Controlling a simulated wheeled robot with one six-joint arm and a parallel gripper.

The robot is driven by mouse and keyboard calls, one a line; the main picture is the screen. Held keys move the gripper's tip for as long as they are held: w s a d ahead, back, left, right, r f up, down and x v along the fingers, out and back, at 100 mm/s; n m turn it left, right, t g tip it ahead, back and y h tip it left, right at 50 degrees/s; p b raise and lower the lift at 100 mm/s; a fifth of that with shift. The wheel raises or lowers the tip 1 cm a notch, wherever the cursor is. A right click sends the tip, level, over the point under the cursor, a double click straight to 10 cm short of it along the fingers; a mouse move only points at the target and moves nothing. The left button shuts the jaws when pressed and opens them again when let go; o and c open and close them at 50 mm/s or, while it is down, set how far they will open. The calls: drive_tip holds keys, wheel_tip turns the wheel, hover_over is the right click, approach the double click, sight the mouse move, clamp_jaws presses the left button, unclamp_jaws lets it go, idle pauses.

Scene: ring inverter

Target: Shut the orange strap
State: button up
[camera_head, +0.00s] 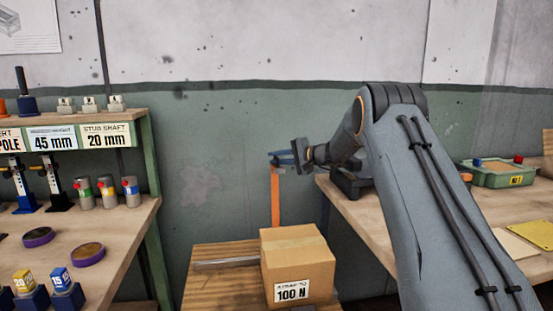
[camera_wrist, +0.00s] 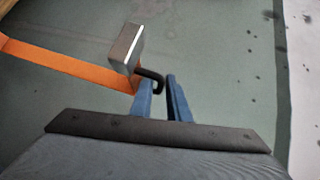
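The orange strap (camera_head: 275,197) stands nearly vertical behind the cardboard box, its upper end at my gripper (camera_head: 281,159). In the wrist view the strap (camera_wrist: 70,68) runs in from the left edge to a silver block (camera_wrist: 126,47). A black hooked handle (camera_wrist: 150,75) sticks out by the block. The two blue fingers of my gripper (camera_wrist: 161,84) are close together, with the handle's bent end between their tips. They look shut on it, though a thin gap shows beside it.
The cardboard box (camera_head: 297,264), labelled 100 N, sits on a low wooden surface (camera_head: 212,256). A left bench (camera_head: 128,215) holds cans and blocks. A right bench (camera_head: 383,213) holds a green bin (camera_head: 497,176). The green wall (camera_head: 215,150) is close behind my gripper.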

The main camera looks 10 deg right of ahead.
clamp_jaws()
idle(1.4)
